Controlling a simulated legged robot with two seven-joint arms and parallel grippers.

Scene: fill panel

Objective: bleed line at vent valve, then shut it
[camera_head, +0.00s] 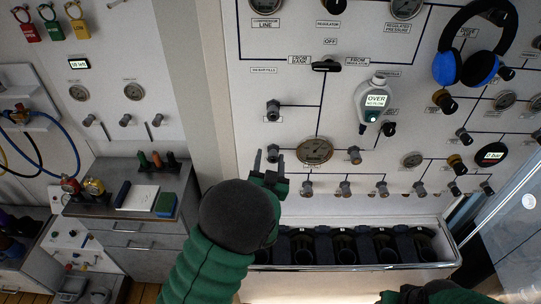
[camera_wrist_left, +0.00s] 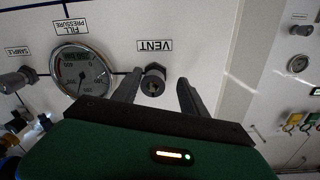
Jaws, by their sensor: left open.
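The vent valve is a small dark knob (camera_wrist_left: 153,80) under an upside-down VENT label (camera_wrist_left: 155,45) in the left wrist view. It also shows in the head view as a dark knob (camera_head: 272,153) left of the round fill pressure gauge (camera_head: 315,150). My left gripper (camera_head: 269,163) is open, its fingers pointing at the panel on either side of the knob. In the left wrist view the knob lies between the fingers (camera_wrist_left: 158,92), nearer the left one; I see no grip on it. My right gripper (camera_head: 425,292) is partly in view at the bottom edge, its fingers unclear.
A handheld meter (camera_head: 375,100) reading OVER, NO FLOW hangs on the panel. Blue headphones (camera_head: 470,45) hang at upper right. A row of small valves (camera_head: 345,188) runs below the gauge, above a rack (camera_head: 262,266) of dark cylinders. A grey cabinet (camera_head: 130,235) stands left.

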